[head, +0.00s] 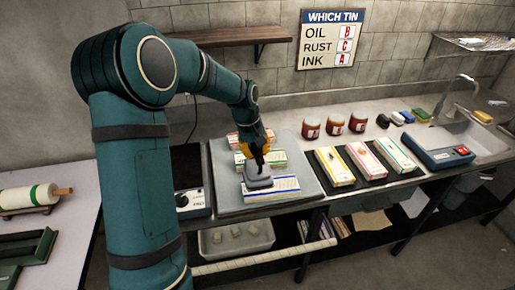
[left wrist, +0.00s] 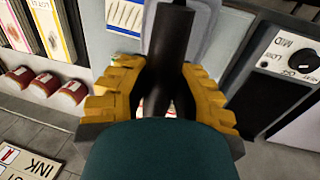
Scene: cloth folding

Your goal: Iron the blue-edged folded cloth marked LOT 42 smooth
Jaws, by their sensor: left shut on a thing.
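My left gripper (head: 257,152) is shut on the dark handle of a grey iron (head: 258,180). The handle (left wrist: 168,40) also shows between the yellow fingers in the left wrist view. The blue-edged folded cloth (head: 285,188) lies on the grey pad (head: 225,172), nearest its front edge. The iron is at the cloth's left and back part and hides some of it; I cannot tell whether it touches. Part of a blue-striped cloth (left wrist: 125,15) shows beside the iron in the left wrist view. The LOT marking is too small to read. My right gripper is not in view.
A green-edged cloth (head: 275,157) and a red-edged cloth (head: 237,140) lie farther back on the pad. A dial box (head: 193,203) stands left of it. A bin (head: 238,240) sits below.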

